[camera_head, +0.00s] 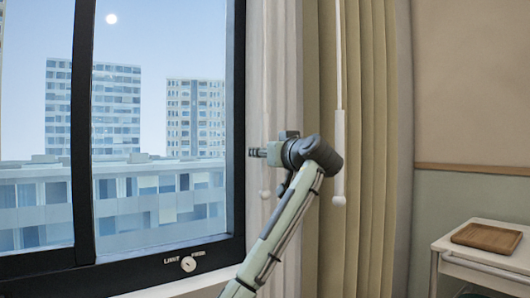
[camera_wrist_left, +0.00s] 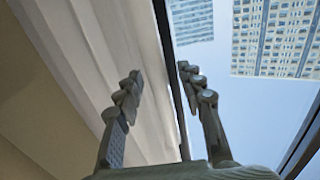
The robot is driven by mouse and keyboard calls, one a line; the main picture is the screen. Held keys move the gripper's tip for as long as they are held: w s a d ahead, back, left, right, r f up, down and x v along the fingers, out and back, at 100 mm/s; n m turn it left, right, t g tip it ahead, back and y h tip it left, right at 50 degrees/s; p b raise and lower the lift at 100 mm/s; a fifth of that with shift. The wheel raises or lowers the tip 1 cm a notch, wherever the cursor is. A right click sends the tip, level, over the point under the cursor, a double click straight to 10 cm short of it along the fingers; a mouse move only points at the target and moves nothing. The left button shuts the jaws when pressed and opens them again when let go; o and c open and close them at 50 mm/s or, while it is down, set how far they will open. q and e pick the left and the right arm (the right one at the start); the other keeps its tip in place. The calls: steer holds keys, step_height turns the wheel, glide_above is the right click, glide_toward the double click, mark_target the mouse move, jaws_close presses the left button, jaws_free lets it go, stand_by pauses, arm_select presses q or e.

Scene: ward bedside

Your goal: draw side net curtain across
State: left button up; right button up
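The white net curtain (camera_head: 286,60) hangs bunched in a narrow strip at the window's right edge. It also shows left of my fingers in the left wrist view (camera_wrist_left: 110,45). A thin pale wand with a round white knob (camera_head: 265,193) hangs in front of it. My left gripper (camera_head: 256,152) crosses the wand's line in the head view and hides part of it. My right gripper is not in view.
A beige heavy curtain (camera_head: 375,110) hangs right of the net, with a second, thicker white wand (camera_head: 339,155) before it. The dark window frame (camera_head: 236,120) and a dial (camera_head: 188,264) are at left. A white bedside unit (camera_head: 490,258) with a wooden tray (camera_head: 487,231) stands at right.

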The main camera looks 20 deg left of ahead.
arm_select(q)
jaws_close()
stand_by(0.4)
